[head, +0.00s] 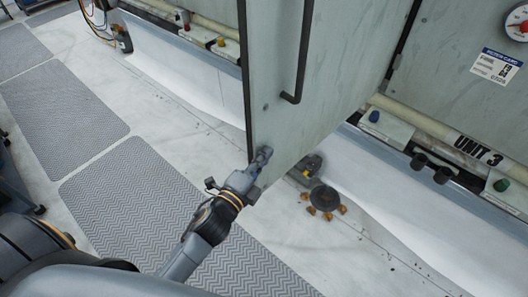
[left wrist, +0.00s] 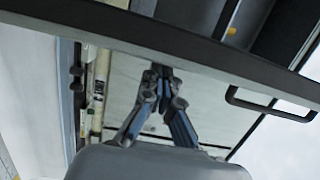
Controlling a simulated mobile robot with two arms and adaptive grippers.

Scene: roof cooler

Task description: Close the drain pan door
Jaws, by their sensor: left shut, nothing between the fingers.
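The drain pan door (head: 275,105) is a grey-green panel that stands open, swung out from the unit. Its black bar handle (head: 300,60) is on the face toward me, and a handle also shows in the left wrist view (left wrist: 232,98). My left gripper (head: 263,155) is at the lower outer corner of the door, below the handle. Its fingers are together with nothing between them, and they also show in the left wrist view (left wrist: 160,78). I cannot tell whether the fingertips touch the panel. My right gripper is not in view.
The unit's wall (head: 450,60) with a gauge (head: 520,28) is at the right, above a ledge marked UNIT 3. A dark round object with brownish feet (head: 324,198) is on the pale roof right of my gripper. Grey mats (head: 130,190) lie at the left.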

